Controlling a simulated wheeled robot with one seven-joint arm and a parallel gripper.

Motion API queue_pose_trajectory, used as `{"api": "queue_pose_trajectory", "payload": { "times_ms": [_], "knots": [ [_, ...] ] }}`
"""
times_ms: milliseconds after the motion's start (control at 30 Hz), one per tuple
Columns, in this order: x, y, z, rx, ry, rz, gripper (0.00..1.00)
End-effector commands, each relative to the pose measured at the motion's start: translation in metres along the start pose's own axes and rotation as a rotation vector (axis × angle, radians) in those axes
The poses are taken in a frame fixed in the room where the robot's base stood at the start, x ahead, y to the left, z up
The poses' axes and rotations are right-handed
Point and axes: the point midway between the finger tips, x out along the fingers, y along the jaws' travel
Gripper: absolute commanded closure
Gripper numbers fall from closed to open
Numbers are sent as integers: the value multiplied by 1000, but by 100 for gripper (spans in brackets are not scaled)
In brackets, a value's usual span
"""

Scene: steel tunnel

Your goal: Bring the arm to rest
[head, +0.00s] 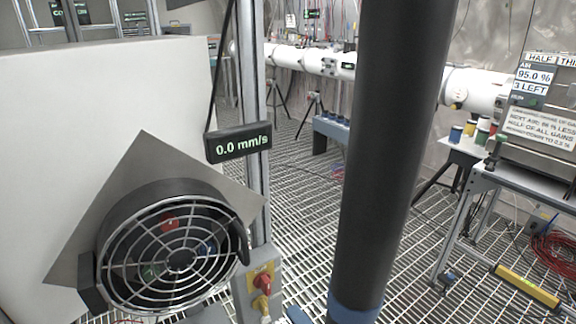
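Only the head view is given. A thick dark column with a blue band near its lower end stands upright just right of the middle; it may be part of my own arm, but I cannot be sure. No gripper fingers show in this view, so I cannot see what my gripper holds or whether it is open.
A caged fan (178,250) stands at the lower left before a large white panel (110,120). A display (238,143) reads 0.0 mm/s above a switch box (258,290). A wheeled table (520,172) stands at right. White pipe (310,60) crosses behind. Grated floor (310,200) is open between.

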Motion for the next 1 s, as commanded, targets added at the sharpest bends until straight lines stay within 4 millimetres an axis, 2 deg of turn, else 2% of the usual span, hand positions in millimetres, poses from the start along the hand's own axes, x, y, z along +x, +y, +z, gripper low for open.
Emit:
{"api": "queue_pose_trajectory", "payload": {
  "times_ms": [33, 167, 467, 700, 900, 1000],
  "knots": [
    [-21, -5, -2, 58, -22, -2, 23],
    [-75, -6, -6, 234, -90, 12, 23],
    [-193, 10, -14, 618, -250, 56, 23],
    [-288, 44, -23, 934, -389, 108, 23],
    [-355, 84, -32, 1186, -502, 162, 23],
    [-382, 106, -37, 1302, -552, 190, 23]
  ]
}}
